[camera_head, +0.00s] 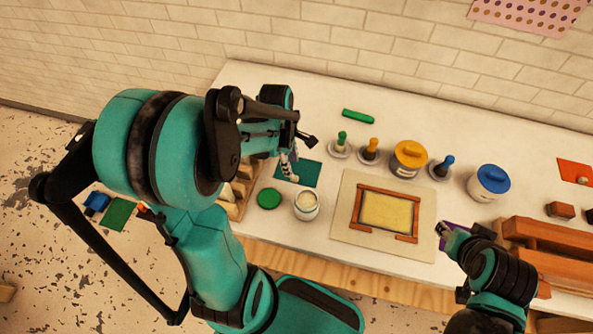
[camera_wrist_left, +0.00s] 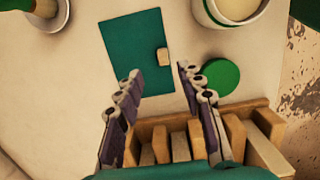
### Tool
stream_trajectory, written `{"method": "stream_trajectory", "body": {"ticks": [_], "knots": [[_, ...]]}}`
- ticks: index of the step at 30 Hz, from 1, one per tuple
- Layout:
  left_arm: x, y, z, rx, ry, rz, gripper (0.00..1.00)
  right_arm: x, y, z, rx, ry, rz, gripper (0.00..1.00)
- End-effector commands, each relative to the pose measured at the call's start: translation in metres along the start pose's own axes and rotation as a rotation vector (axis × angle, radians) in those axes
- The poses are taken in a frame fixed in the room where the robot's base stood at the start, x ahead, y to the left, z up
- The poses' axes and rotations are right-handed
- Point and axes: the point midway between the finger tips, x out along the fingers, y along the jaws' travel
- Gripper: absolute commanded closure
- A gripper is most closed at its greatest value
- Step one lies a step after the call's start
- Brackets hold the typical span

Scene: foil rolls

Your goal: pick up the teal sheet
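The teal sheet (camera_head: 312,174) lies flat on the white table, partly hidden behind my left gripper in the head view. In the left wrist view the teal sheet (camera_wrist_left: 132,40) lies beyond the fingertips, with a small wooden block (camera_wrist_left: 163,57) on its right edge. My left gripper (camera_wrist_left: 160,76) is open and empty, its fingers apart over the near end of the sheet. It also shows in the head view (camera_head: 289,167). My right gripper (camera_head: 443,230) is at the table's right, by a purple patch; its fingers are too small to read.
A slotted wooden rack (camera_wrist_left: 181,146) stands close below the left fingers. A green disc (camera_head: 269,198) and an open jar (camera_head: 306,208) are beside the sheet. A wooden frame (camera_head: 388,212) on a board, several stampers and lidded tubs (camera_head: 409,158) stand to the right.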

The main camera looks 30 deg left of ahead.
Motion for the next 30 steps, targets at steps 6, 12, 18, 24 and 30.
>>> {"method": "stream_trajectory", "body": {"ticks": [6, 12, 18, 24, 30], "knots": [[0.034, -0.006, 0.004, 0.005, 0.000, 0.001, 0.62, 0.012, 0.000, 0.008, 0.000, 0.000, 0.000, 0.60], [0.053, -0.006, 0.004, 0.003, 0.000, 0.002, 0.62, 0.017, 0.000, 0.012, 0.000, 0.000, 0.000, 0.60], [0.053, -0.007, 0.004, 0.003, 0.001, 0.002, 0.62, 0.016, 0.000, 0.011, 0.000, 0.000, 0.000, 0.60], [0.053, -0.007, 0.004, 0.004, 0.001, 0.002, 1.00, 0.016, 0.000, 0.011, 0.000, 0.000, 0.000, 0.60], [0.053, -0.007, 0.004, 0.004, 0.001, 0.002, 1.00, 0.016, 0.000, 0.011, 0.000, 0.000, 0.000, 0.60]]}}
